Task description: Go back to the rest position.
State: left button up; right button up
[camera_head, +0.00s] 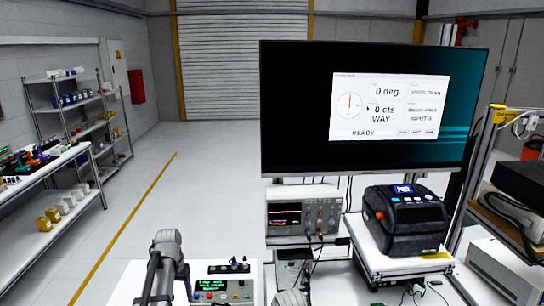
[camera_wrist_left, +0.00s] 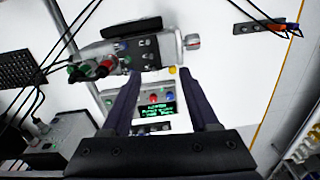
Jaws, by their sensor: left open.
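My left arm (camera_head: 165,262) rises at the bottom of the head view, beside the small control box. In the left wrist view my left gripper (camera_wrist_left: 160,80) has its two dark fingers spread apart, with nothing held between them. Beyond the fingers shows a control box (camera_wrist_left: 158,110) with a green-text display and coloured buttons. The same kind of box (camera_head: 224,290) shows in the head view on the white bench. A grey device (camera_wrist_left: 130,48) with knobs and a silver end lies past the fingertips. My right gripper cannot be made out.
A large monitor (camera_head: 300,110) reads 0 deg and READY. Below it stand a bench instrument (camera_head: 303,213) and a black label printer (camera_head: 404,222). Cables hang around them. Shelves (camera_head: 62,83) and a side table (camera_head: 92,165) stand left. The floor (camera_head: 200,180) between is clear.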

pick_arm(q)
jog(key=shift+s+d+f+b, duration=0.1)
jog(key=shift+d+f+b, duration=0.1)
jog(key=shift+d+f, duration=0.3)
jog(key=shift+s+d+f+b, duration=0.1)
jog(key=shift+d+f+b, duration=0.1)
jog(key=shift+d, duration=0.5)
jog(key=s+d+f+m+b, duration=0.1)
jog(key=s+d+f+b, duration=0.2)
jog(key=s+d, duration=0.3)
jog(key=s+d+f+m+b, duration=0.1)
jog(key=s+d+f+b, duration=0.2)
jog(key=s+d, duration=0.4)
jog(key=s+d+f+m+y+b, duration=0.1)
jog(key=s+d+f+b, duration=0.2)
jog(key=s+d, duration=0.4)
jog(key=shift+d+f+m+b, duration=0.3)
jog(key=shift+d+b, duration=0.1)
pick_arm(e)
notch_tip(320, 180, down, 11)
jog(key=shift+w, duration=0.25)
jog(key=shift+d+f, duration=0.1)
jog(key=shift+d, duration=0.05)
